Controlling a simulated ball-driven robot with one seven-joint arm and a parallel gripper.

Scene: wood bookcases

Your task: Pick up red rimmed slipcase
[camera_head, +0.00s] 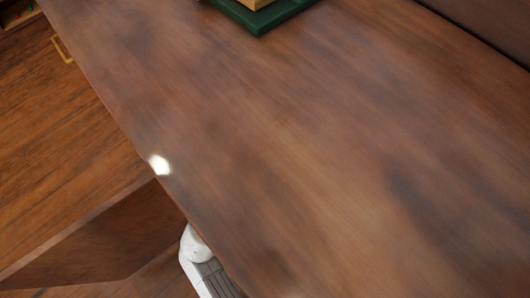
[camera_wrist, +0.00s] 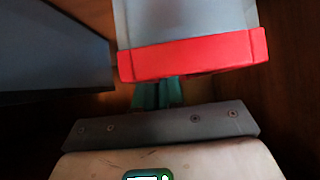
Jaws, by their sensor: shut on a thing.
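The red rimmed slipcase (camera_wrist: 190,55) fills the upper middle of the wrist view, with a grey body and a wide red band along its near edge. My gripper (camera_wrist: 157,92) shows there as teal fingers reaching up to the red band, and it is shut on the slipcase. The fingertips are hidden behind the band. The slipcase and my gripper do not show in the head view. A white part of my arm shows at the bottom of that view.
A wide brown wooden top (camera_head: 300,150) fills most of the head view and is mostly bare. A green-based object (camera_head: 262,14) stands at its far edge. A dark grey-blue panel-like thing (camera_wrist: 50,50) is left of the slipcase in the wrist view.

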